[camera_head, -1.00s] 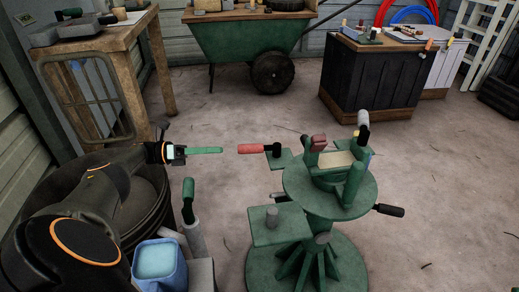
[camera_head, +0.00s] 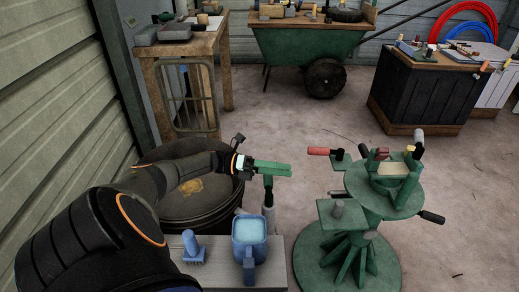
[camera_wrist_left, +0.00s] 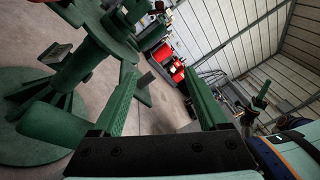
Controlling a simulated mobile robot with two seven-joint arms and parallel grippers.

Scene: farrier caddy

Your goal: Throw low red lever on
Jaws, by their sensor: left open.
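The green stand fills the left of that view (camera_wrist_left: 50,125); I cannot make out the red lever there. My right gripper is out of view.
A blue bucket (camera_head: 249,238) and a blue brush (camera_head: 192,247) sit on a grey top in front. A dark barrel (camera_head: 180,215) is under my left arm. The floor right of the stand is clear.

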